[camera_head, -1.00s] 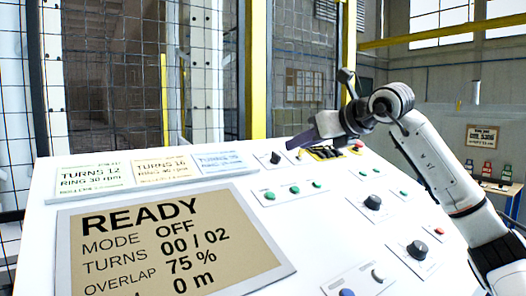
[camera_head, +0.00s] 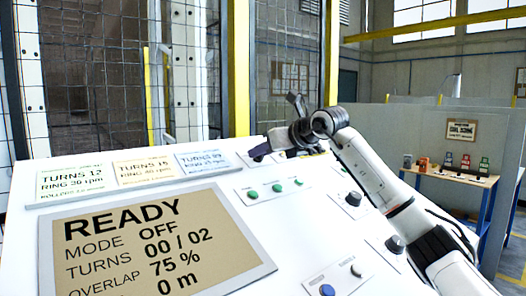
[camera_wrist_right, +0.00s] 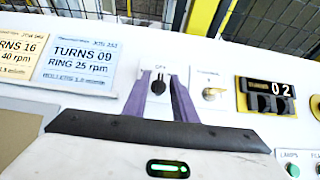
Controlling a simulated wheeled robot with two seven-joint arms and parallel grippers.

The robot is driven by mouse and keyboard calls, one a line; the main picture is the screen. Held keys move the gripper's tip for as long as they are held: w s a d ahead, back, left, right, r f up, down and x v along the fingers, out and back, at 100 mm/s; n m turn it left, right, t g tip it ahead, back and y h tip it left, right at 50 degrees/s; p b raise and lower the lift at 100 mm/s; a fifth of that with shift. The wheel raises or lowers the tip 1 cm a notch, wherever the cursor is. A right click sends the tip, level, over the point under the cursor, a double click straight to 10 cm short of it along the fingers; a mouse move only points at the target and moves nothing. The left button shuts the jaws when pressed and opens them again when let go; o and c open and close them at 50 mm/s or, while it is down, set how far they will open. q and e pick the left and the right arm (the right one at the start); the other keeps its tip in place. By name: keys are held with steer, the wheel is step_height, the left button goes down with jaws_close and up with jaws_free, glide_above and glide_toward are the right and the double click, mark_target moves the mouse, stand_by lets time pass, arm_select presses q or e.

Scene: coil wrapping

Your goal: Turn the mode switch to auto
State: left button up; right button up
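The mode switch (camera_wrist_right: 158,84) is a small black knob on a white plate in the right wrist view, its pointer upright toward a label that seems to read OFF. My right gripper (camera_wrist_right: 159,92) is open, its two purple fingers on either side of the knob with a small gap on each side. In the head view the right gripper (camera_head: 260,151) is low over the panel's back edge and hides most of the switch. The display (camera_head: 160,240) reads READY, MODE OFF, TURNS 00 / 02. My left gripper is not in view.
Right of the switch are a light-coloured knob (camera_wrist_right: 211,94) and a black counter showing 02 (camera_wrist_right: 270,98). Recipe cards (camera_head: 207,160) stand to its left. Green buttons (camera_head: 277,188) and dark knobs (camera_head: 353,198) lie nearer on the sloping white panel (camera_head: 215,270).

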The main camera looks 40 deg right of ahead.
jaws_close()
steer(key=shift+m+h, duration=0.3)
steer(key=shift+m, duration=0.1)
steer(key=shift+a+m+h, duration=0.15)
steer(key=shift+m+h, duration=0.25)
steer(key=shift+m, duration=0.2)
steer(key=m+h, duration=0.1)
steer(key=m, duration=0.1)
steer(key=m+g+h+p, duration=0.1)
steer(key=shift+w+a+r+m+h, duration=0.1)
steer(key=shift+a+m+h, duration=0.05)
steer(key=shift+m+h, duration=0.25)
steer(key=shift+w+m+g+h+p, duration=0.1)
steer(key=shift+m+g+h+p, duration=0.55)
steer(key=shift+m, duration=0.55)
steer(key=shift+m+g+h+p, duration=0.4)
steer(key=shift+m+g, duration=0.35)
steer(key=shift+m, duration=0.45)
